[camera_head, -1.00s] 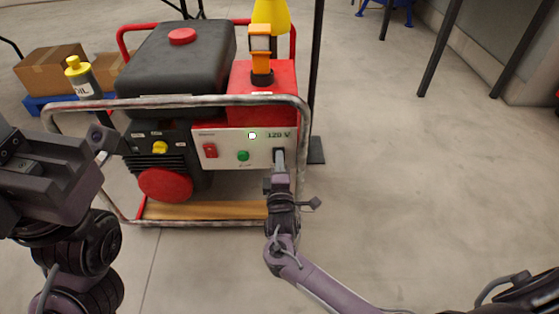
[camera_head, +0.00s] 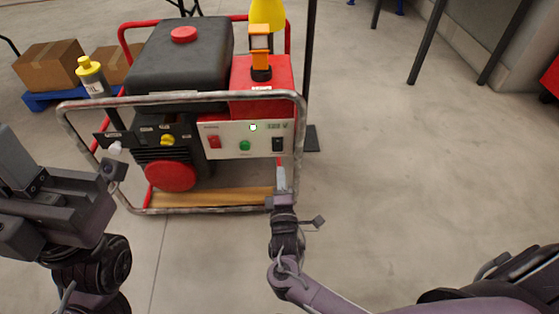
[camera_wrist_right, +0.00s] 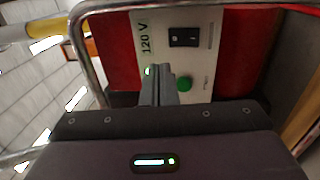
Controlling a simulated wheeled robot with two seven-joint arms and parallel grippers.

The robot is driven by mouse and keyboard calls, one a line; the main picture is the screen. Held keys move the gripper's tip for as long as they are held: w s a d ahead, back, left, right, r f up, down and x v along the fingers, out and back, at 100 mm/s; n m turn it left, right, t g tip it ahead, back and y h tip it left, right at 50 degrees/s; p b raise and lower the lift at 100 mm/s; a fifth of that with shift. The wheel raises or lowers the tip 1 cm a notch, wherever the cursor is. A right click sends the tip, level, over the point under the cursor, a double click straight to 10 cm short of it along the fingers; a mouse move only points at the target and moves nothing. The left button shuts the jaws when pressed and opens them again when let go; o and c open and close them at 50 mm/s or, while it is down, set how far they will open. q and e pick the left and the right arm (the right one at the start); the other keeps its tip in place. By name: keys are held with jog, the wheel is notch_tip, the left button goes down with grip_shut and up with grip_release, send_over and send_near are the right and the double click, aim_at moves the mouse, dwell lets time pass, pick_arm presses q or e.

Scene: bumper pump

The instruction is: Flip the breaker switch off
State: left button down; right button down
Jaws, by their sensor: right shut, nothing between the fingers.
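The breaker switch is a black rocker (camera_head: 278,144) at the right end of the generator's pale control panel (camera_head: 222,152). In the right wrist view, the black rocker (camera_wrist_right: 190,37) shows with small white marks, near the "120 V" label. I cannot surely tell its on or off position. My right gripper (camera_head: 281,178) is shut and empty, just below the rocker and apart from it in the head view. Its closed fingertips (camera_wrist_right: 157,78) show in the wrist view. My left gripper (camera_head: 60,205) is at the left edge, away from the panel; its jaws do not show clearly.
The panel also bears a red switch (camera_head: 214,142), a green button (camera_head: 244,146) and a lit indicator (camera_head: 253,127). A metal tube frame (camera_head: 190,98) crosses above the panel. An oil bottle (camera_head: 93,78) and boxes (camera_head: 48,68) stand left.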

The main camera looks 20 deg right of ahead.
jog(key=v, duration=0.2)
jog(key=shift+s+a+r+p, duration=0.1)
jog(key=shift+s+r+p, duration=0.15)
jog(key=shift+s+p, duration=0.1)
